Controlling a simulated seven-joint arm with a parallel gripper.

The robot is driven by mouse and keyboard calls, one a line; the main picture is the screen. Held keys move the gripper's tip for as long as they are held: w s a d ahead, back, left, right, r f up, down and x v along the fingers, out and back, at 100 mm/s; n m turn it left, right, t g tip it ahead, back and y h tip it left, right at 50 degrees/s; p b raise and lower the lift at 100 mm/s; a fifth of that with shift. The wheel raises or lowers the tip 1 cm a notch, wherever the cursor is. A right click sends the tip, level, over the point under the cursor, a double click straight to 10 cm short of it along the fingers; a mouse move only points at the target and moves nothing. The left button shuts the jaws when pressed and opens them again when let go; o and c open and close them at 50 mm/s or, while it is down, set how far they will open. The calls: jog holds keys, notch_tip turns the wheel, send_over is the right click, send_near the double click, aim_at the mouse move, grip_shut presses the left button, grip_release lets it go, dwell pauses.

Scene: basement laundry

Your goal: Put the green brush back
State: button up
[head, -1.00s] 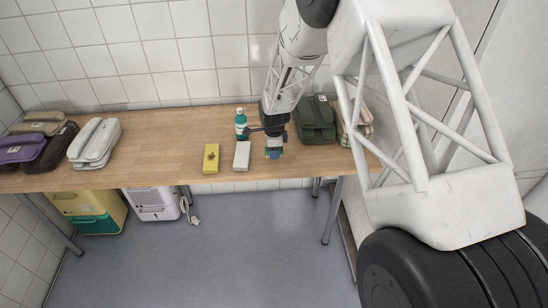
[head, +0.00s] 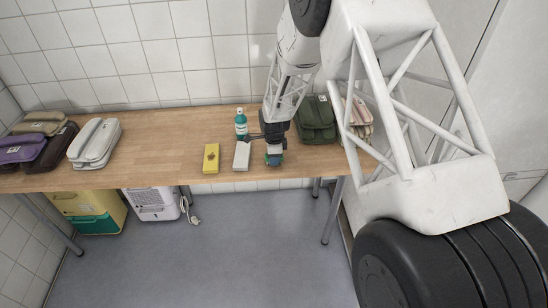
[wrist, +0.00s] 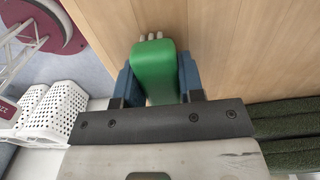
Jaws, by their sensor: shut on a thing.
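The green brush (wrist: 155,68) is between the two blue fingers of my gripper (wrist: 158,80) in the wrist view, with pale bristle-like tips at its far end. The gripper is shut on it. In the head view my gripper (head: 274,155) points down over the front part of the wooden table, right of a white block. Only a little green of the brush shows there, at the fingertips. I cannot tell whether the brush touches the tabletop.
A white block (head: 242,156), a yellow sponge-like block (head: 211,158) and a teal bottle (head: 241,124) stand left of my gripper. A dark green case (head: 317,120) is to its right. Several cases lie at the left end. The wooden table (head: 160,150) is bare between them and the yellow block.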

jog(key=shift+f, duration=0.1)
jog(key=o, duration=0.8)
notch_tip(320, 180, up, 12)
jog(key=shift+r, duration=0.1)
dwell(0.4)
dwell(0.7)
